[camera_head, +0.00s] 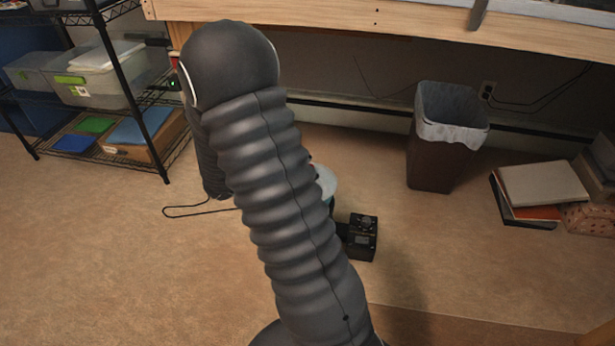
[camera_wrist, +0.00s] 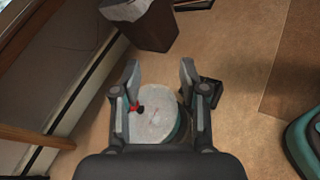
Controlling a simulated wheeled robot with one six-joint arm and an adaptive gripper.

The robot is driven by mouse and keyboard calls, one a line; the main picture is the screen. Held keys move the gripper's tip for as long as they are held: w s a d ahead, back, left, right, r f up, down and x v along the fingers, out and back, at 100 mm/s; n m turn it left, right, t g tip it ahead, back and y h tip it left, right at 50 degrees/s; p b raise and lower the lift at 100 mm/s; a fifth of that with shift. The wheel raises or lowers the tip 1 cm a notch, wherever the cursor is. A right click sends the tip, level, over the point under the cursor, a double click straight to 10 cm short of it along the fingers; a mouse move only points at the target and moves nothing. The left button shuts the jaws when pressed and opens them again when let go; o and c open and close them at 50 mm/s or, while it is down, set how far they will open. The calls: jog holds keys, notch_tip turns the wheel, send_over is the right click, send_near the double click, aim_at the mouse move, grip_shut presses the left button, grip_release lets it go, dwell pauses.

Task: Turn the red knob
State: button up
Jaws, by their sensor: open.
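The red knob (camera_wrist: 137,107) is small and shows in the wrist view close to the inner side of the left finger. It sits at the left edge of a round, pale disc-topped object (camera_wrist: 158,115) with a teal side. My gripper (camera_wrist: 160,70) is open, with its two fingers spread on either side of the disc in the picture. I cannot tell whether the left finger touches the knob. In the head view, my arm hides the gripper and most of the disc (camera_head: 327,183); the knob is not clearly visible there.
A black device (camera_head: 362,238) sits just right of the disc; it also shows behind the right finger (camera_wrist: 214,92). A lined waste bin (camera_head: 433,155) stands by the wall, with books (camera_head: 543,184) to its right. A wire shelf (camera_head: 115,103) stands left.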

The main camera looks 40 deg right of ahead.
jog(key=s+a+r+m+y, duration=0.3)
jog(key=s+r+m, duration=0.1)
jog(key=s, duration=0.1)
jog(key=shift+s+a+g+y+b, duration=0.25)
jog(key=shift+a+g+y+b, duration=0.05)
jog(key=shift+g+b, duration=0.1)
dwell(0.5)
jog(key=s+a+f+m+t+y, duration=0.15)
jog(key=s+a+m+y, duration=0.35)
jog(key=a, duration=0.5)
jog(key=s+a+r+m+t+y, duration=0.1)
jog(key=s+a+r+t+y, duration=0.1)
jog(key=r, duration=0.4)
jog(key=s+a+r+m+t+y, duration=0.1)
jog(key=s+a+r+t+y, duration=0.2)
jog(key=a+r, duration=0.4)
jog(key=shift+s+a+t+y, duration=0.3)
jog(key=shift+t+y, duration=0.3)
jog(key=shift+t, duration=0.55)
